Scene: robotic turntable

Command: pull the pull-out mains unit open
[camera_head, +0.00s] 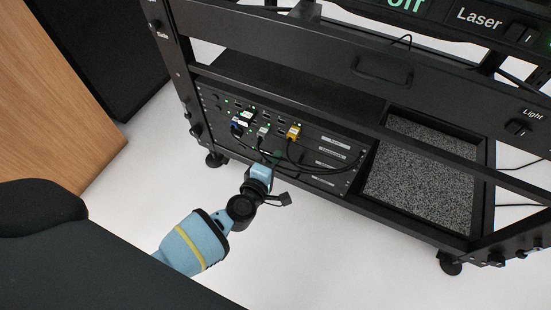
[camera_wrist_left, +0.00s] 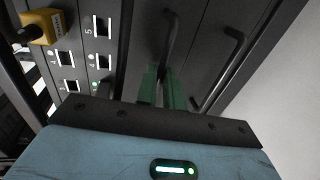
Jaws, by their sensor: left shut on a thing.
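The rack unit with a dark front panel (camera_head: 322,160) sits low in the black frame in the head view, with several ports, cables and label strips. I cannot tell which part is the pull-out mains unit or how far any part stands out. My left gripper (camera_head: 277,160) is at the lower front of this panel. In the left wrist view its green fingers (camera_wrist_left: 168,90) are shut on a black bar handle (camera_wrist_left: 170,42) on the panel. A second bar handle (camera_wrist_left: 222,62) stands to the right, free. My right gripper is in neither view.
A yellow plug (camera_wrist_left: 42,27) and several ports are left of the handle in the wrist view. A grey speckled tray (camera_head: 425,172) is right of the unit. A wooden panel (camera_head: 65,100) stands at the left. The white floor (camera_head: 330,235) before the rack is clear.

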